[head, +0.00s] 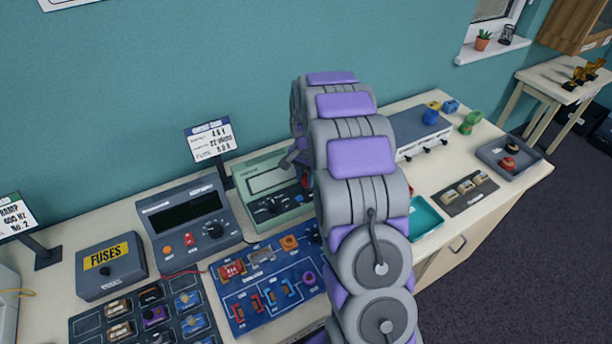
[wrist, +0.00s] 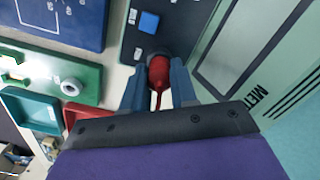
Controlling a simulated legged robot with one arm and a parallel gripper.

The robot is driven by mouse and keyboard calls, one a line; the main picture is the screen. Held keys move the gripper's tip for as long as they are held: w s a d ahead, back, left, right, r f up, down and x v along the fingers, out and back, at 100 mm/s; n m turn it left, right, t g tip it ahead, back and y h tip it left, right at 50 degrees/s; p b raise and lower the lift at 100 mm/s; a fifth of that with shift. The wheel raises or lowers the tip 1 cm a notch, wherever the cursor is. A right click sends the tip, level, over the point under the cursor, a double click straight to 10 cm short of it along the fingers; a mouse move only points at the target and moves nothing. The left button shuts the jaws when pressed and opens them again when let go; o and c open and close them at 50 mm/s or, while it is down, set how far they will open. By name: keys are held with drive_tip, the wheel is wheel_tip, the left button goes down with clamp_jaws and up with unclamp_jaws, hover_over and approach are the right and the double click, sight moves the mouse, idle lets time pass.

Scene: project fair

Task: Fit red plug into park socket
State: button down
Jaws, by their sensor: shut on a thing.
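The red plug (wrist: 159,72) is between the two blue-grey fingers of my gripper (wrist: 159,78) in the wrist view. Its thin red tail points back toward the wrist. Just beyond its front is a dark round part (wrist: 157,54) on a dark panel (wrist: 133,44). I cannot tell whether the plug touches it or sits in it. I cannot make out which socket is the park socket. In the head view, my arm hides most of the gripper; a small red patch (head: 305,181) shows beside the arm, near the green meter (head: 265,190).
The green meter (wrist: 255,50) stands close on the right in the wrist view. A blue circuit board (head: 262,283), fuse box (head: 110,264) and dark power unit (head: 188,222) crowd the bench. A teal tray (head: 427,216) and grey tray (head: 490,153) lie right of my arm.

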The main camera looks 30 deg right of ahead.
drive_tip(key=shift+f, duration=0.2)
drive_tip(key=c, duration=0.8)
unclamp_jaws()
drive_tip(key=shift+o, duration=0.3)
drive_tip(key=o, duration=0.4)
drive_tip(key=shift+r, duration=0.15)
drive_tip(key=shift+r+p, duration=1.55)
drive_tip(key=shift+r, duration=2.35)
